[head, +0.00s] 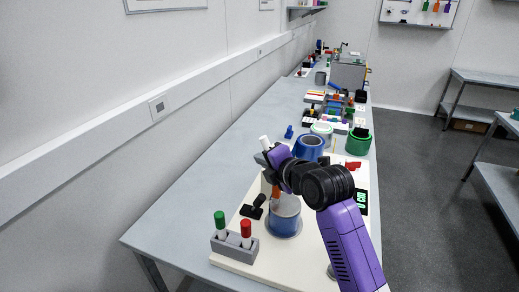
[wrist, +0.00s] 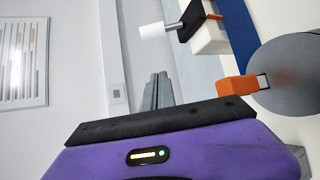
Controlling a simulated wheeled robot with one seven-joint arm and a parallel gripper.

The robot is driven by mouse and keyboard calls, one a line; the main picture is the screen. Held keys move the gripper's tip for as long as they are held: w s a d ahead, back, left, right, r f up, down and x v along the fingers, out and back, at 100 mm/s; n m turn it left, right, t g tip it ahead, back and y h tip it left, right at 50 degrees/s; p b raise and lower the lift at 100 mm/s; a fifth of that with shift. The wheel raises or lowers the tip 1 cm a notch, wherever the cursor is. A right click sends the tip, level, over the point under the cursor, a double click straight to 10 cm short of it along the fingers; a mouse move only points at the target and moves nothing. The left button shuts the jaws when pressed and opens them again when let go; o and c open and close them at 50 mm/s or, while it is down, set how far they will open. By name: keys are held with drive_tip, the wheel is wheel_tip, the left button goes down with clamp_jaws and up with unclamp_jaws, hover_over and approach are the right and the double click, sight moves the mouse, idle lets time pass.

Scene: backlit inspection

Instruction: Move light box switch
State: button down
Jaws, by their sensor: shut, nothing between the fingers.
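My gripper (head: 272,156) is shut and empty, raised over the far part of a white base plate (head: 238,270) on the bench. Its grey fingers (wrist: 158,92) lie together in the wrist view. I cannot tell for certain which part is the light box switch. A small black lever-like part (head: 254,207) stands on the plate, left of a blue cylinder (head: 285,222). In the wrist view a white knob (wrist: 153,31) on a metal rod joins a black part (wrist: 190,20), apart from the fingers. My wrist hides part of the plate.
An orange piece (head: 276,191) shows at the blue cylinder. A grey holder (head: 234,246) carries green- and red-capped items at the front left. A blue ring (head: 309,146) and a green container (head: 359,141) stand farther back. Bare bench lies left of the plate.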

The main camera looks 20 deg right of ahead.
drive_tip(key=w+d+f+p, duration=0.1)
drive_tip(key=w+p, duration=0.2)
drive_tip(key=w, duration=0.4)
drive_tip(key=shift+w+d+f, duration=0.25)
drive_tip(key=shift+w+d, duration=0.1)
drive_tip(key=shift+d, duration=0.05)
